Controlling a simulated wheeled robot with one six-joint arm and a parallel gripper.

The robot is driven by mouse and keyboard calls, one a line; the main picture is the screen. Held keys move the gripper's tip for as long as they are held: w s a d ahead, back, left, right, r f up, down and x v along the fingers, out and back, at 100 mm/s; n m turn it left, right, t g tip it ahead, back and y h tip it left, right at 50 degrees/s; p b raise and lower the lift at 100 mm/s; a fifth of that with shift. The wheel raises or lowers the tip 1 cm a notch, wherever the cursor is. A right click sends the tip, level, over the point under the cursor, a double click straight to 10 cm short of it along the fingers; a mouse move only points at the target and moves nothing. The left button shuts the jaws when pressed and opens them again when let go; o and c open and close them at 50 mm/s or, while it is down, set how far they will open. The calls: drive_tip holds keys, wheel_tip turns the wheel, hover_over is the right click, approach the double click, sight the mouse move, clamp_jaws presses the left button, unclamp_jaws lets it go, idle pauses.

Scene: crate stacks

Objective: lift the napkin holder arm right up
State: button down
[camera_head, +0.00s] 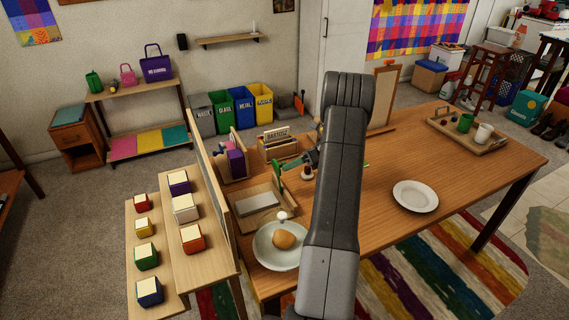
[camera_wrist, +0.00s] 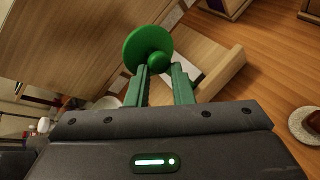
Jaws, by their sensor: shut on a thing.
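The napkin holder (camera_head: 275,211) is a light wooden tray with a flat pale napkin stack in it, on the near left of the table. It also shows in the wrist view (camera_wrist: 226,74), behind my fingers. A green disc with a round green knob (camera_wrist: 159,62) fills the upper middle of the wrist view. My gripper (camera_wrist: 158,70) has its green fingers shut on the knob. In the head view my gripper (camera_head: 287,165) is just above the holder's far right side, and the disc (camera_head: 280,172) shows nearly edge-on. I cannot clearly make out the bar carrying the disc.
A plate with a bread roll (camera_head: 284,240) stands close in front of the holder. Behind it are a rack with a purple item (camera_head: 236,162) and a labelled box (camera_head: 278,146). A tall wooden panel rises left. The table's right side is mostly clear around an empty plate (camera_head: 415,196).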

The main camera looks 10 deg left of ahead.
drive_tip(key=shift+w+d+f, duration=0.4)
drive_tip(key=shift+d+f, duration=0.1)
drive_tip(key=shift+f, duration=0.1)
drive_tip(key=c, duration=1.6)
unclamp_jaws()
drive_tip(key=shift+w+a+f, duration=0.1)
drive_tip(key=shift+w+a, duration=0.2)
drive_tip(key=o, duration=0.3)
drive_tip(key=shift+a, duration=0.1)
drive_tip(key=shift+o, duration=0.2)
drive_tip(key=shift+s+r, duration=0.1)
drive_tip(key=shift+r, duration=0.2)
drive_tip(key=b+v, duration=0.1)
drive_tip(key=v, duration=1.3)
drive_tip(key=shift+b, duration=0.4)
drive_tip(key=shift+a, duration=0.15)
